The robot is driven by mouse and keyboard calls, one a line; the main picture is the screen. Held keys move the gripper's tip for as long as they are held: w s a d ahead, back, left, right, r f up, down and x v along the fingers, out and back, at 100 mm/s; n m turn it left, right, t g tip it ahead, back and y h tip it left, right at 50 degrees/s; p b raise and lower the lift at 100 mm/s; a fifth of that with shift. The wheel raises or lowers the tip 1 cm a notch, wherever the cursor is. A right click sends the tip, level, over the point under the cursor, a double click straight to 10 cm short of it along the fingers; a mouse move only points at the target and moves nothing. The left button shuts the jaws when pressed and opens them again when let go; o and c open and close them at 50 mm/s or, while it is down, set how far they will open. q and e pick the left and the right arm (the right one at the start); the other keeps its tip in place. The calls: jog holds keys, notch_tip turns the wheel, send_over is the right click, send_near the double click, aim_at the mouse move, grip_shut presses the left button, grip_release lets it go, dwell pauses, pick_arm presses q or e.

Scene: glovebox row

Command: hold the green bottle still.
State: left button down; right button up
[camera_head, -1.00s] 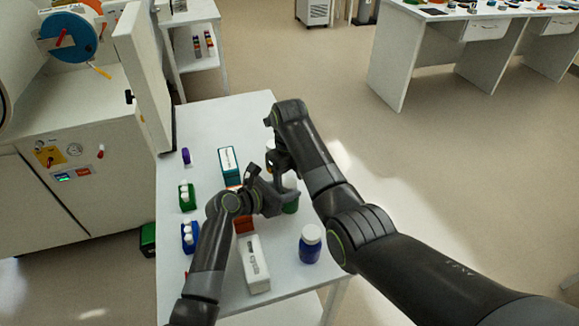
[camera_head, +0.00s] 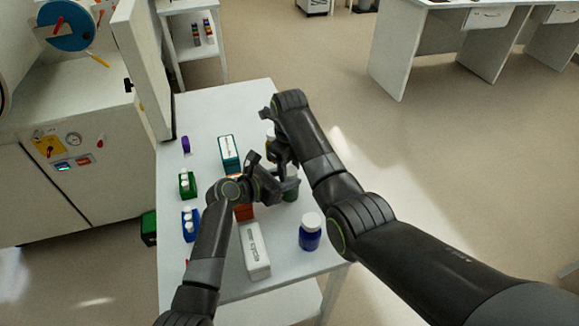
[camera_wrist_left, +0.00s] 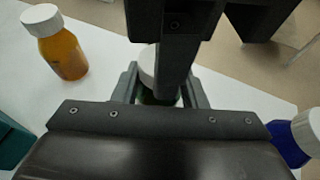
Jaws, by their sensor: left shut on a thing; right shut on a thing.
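The green bottle (camera_head: 291,194) stands on the white table, with its white cap (camera_wrist_left: 148,62) on top. My left gripper (camera_wrist_left: 160,92) is shut on its body, one finger on each side. My right gripper (camera_head: 284,165) comes down from above at the cap and is shut on it, as far as I can see; its dark finger covers part of the cap in the left wrist view. Both grippers hide much of the bottle in the head view. The bottle looks upright.
An amber bottle (camera_wrist_left: 62,50) stands close by. A blue bottle (camera_head: 310,232) stands nearer the front edge. A white box (camera_head: 254,251), an orange box (camera_head: 243,212), a teal box (camera_head: 229,152) and small green (camera_head: 187,186) and blue (camera_head: 190,225) racks stand to the left.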

jog(key=shift+n, duration=0.9)
jog(key=o, duration=1.1)
